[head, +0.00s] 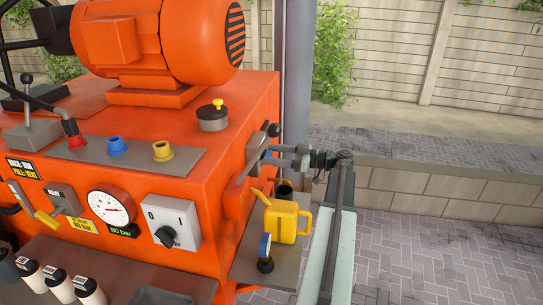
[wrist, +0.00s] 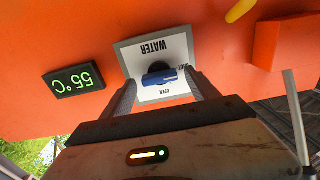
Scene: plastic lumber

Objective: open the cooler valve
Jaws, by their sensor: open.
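The cooler valve shows in the wrist view as a blue handle (wrist: 160,77) on a dark hub, mounted on a pale plate marked WATER and OPEN (wrist: 150,47). The picture of the plate is upside down. The handle lies nearly crosswise. My gripper (wrist: 162,80) is open, with one finger on each side of the handle. I cannot tell whether either finger touches it. In the head view my gripper (head: 283,151) reaches left to the right side of the orange machine, where a bit of blue shows. The valve plate is mostly hidden there.
A green 55 °C display (wrist: 73,80) is beside the plate. The orange machine (head: 190,205) fills the left. Open paving (head: 430,225) lies to the right.

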